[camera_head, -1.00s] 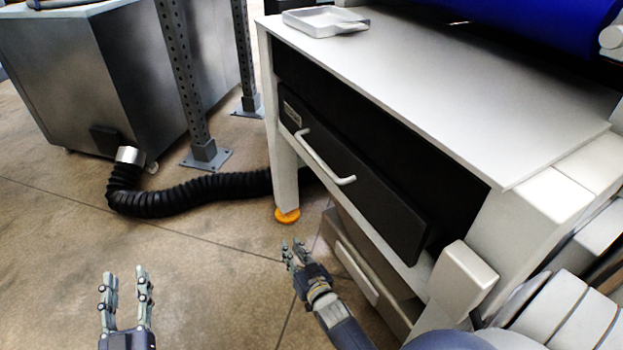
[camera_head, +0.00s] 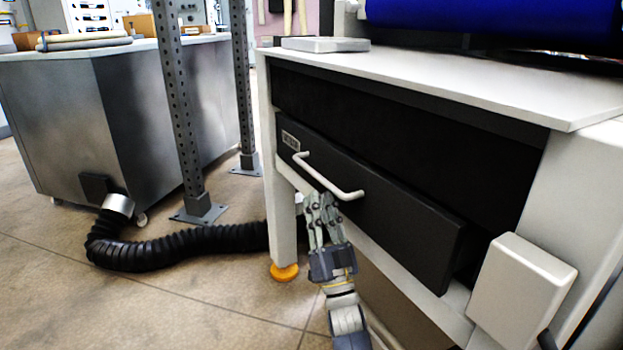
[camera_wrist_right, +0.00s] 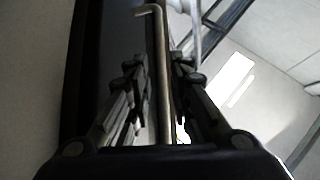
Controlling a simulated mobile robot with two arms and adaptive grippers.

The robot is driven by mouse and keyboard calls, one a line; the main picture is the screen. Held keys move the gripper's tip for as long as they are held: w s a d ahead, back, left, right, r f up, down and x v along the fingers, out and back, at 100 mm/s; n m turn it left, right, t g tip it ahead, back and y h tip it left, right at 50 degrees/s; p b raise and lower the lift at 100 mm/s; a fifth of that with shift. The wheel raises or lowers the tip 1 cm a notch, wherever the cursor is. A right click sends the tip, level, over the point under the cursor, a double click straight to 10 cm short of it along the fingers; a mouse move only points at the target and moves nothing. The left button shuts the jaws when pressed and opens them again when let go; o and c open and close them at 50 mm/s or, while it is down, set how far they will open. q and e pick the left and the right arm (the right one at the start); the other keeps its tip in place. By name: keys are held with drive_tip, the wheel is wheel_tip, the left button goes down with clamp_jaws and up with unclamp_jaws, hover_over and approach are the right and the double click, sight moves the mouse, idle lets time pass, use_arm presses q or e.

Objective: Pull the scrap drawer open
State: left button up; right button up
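The scrap drawer has a black front (camera_head: 400,215) under the light worktop, with a small label at its left end. Its front stands slightly proud of the frame. A pale bar handle (camera_head: 330,178) runs across the front. My right gripper (camera_head: 322,205) is just below the handle, pointing up at it, with fingers apart. In the right wrist view, the handle (camera_wrist_right: 157,45) lies lengthwise along the gap between the open fingers (camera_wrist_right: 160,80). I cannot tell whether they touch it. My left gripper is out of view.
A pale box (camera_head: 520,290) juts out right of the drawer. A table leg with an orange foot (camera_head: 284,271) stands at the left. A black hose (camera_head: 170,250) lies on the floor beside a metal cabinet (camera_head: 150,120). A shallow tray (camera_head: 325,45) sits on the worktop.

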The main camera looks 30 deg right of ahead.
sight(312, 172)
drive_tip(key=b+x, duration=0.1)
drive_tip(key=x, duration=0.7)
drive_tip(key=shift+w+b, duration=0.15)
drive_tip(key=shift+b, duration=0.25)
clamp_jaws()
